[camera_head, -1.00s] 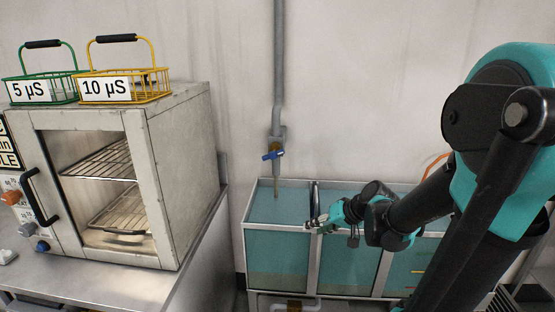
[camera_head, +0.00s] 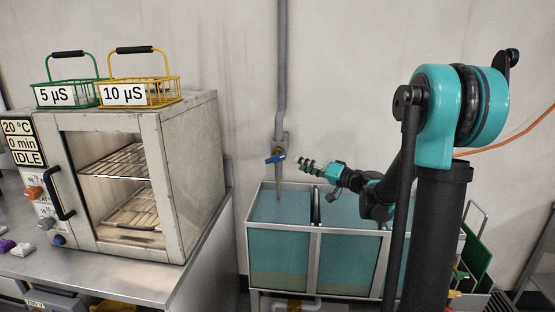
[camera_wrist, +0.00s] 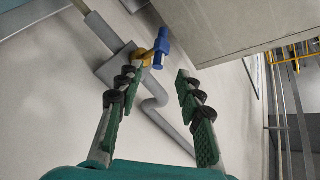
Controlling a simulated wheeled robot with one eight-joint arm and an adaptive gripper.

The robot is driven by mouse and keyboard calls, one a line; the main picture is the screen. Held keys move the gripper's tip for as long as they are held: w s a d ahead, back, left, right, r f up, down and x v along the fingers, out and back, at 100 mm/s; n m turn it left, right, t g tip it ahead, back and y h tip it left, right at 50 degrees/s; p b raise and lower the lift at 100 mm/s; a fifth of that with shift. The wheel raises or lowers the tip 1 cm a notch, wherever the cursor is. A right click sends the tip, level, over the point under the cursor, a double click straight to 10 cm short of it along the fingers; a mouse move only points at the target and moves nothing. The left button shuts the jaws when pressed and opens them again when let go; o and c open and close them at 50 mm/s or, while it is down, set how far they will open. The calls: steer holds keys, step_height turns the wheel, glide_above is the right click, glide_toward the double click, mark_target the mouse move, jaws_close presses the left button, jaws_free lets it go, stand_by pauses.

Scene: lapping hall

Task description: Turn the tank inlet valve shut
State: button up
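The tank inlet valve has a blue handle (camera_head: 276,158) on a brass body, fixed on a grey pipe (camera_head: 281,80) that comes down the wall over the left tank. In the head view the handle lies roughly level, slightly tilted. My gripper (camera_head: 305,165) is just right of the handle, with a small gap between. In the wrist view the blue handle (camera_wrist: 161,47) and its brass body show beyond the fingertips, between the two finger lines. My gripper (camera_wrist: 155,85) is open, with nothing between its green-padded fingers.
The water-filled tank (camera_head: 318,262) with several compartments stands below the valve. A metal oven (camera_head: 190,150) stands on the bench to the left, with a green basket (camera_head: 52,95) and a yellow basket (camera_head: 138,93) on top. The wall around the valve is clear.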

mark_target(277, 158)
steer(key=x, duration=1.2)
steer(key=shift+a, duration=0.15)
steer(key=shift+c, duration=0.2)
jaws_close()
